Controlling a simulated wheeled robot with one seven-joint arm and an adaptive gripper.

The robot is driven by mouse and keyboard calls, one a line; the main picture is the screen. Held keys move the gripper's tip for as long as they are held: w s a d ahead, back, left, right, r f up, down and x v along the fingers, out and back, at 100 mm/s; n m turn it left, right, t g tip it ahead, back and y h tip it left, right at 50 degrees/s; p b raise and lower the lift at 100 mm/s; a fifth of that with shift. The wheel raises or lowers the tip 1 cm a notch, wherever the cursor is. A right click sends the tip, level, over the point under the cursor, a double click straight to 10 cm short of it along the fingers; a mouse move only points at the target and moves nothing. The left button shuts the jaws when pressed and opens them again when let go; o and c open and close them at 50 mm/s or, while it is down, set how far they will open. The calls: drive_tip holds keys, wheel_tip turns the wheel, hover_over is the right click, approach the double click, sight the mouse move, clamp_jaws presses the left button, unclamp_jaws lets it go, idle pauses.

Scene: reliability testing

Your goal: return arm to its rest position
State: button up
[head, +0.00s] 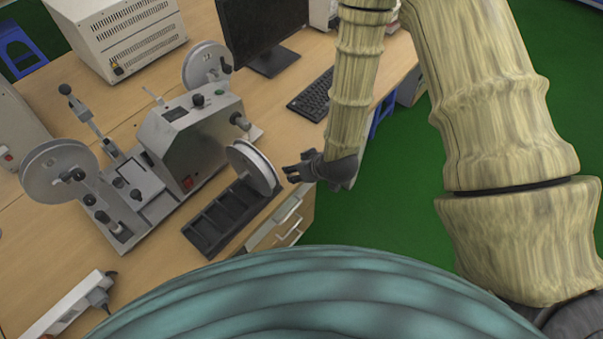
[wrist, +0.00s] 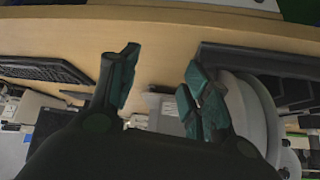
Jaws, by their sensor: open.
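My gripper (head: 290,173) is at the end of my arm, above the right edge of the wooden table in the head view. It points left, close to the white reel on the right side of the grey machine. In the wrist view its two dark green fingers (wrist: 155,85) stand apart with nothing between them. My arm comes down from the top right of the head view, with its lower part in front of the green floor.
The wooden table (head: 130,265) holds a grey reel machine (head: 190,140), a black compartment tray (head: 225,215), a keyboard (head: 314,95), a monitor (head: 262,30) and a beige box (head: 125,35). A power strip (head: 70,305) lies at the lower left. Green floor (head: 400,190) is open at right.

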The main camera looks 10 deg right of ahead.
drive_tip(key=shift+s+d+f, duration=0.1)
drive_tip(key=shift+s+f, duration=0.2)
drive_tip(key=shift+s, duration=0.1)
drive_tip(key=s+d+f+m+g+h, duration=0.1)
drive_tip(key=s+d+f+g, duration=0.1)
drive_tip(key=s, duration=0.7)
drive_tip(key=s+d+f+m+g+h, duration=0.1)
drive_tip(key=s+d+f+m+g, duration=0.1)
drive_tip(key=s+d+f, duration=0.2)
drive_tip(key=s+d+f+m+g+h+b, duration=0.1)
drive_tip(key=s+f, duration=0.6)
drive_tip(key=s, duration=0.7)
drive_tip(key=shift+s+d+f+g, duration=0.15)
drive_tip(key=shift+d+f+g, duration=0.25)
drive_tip(key=shift+d+g, duration=0.7)
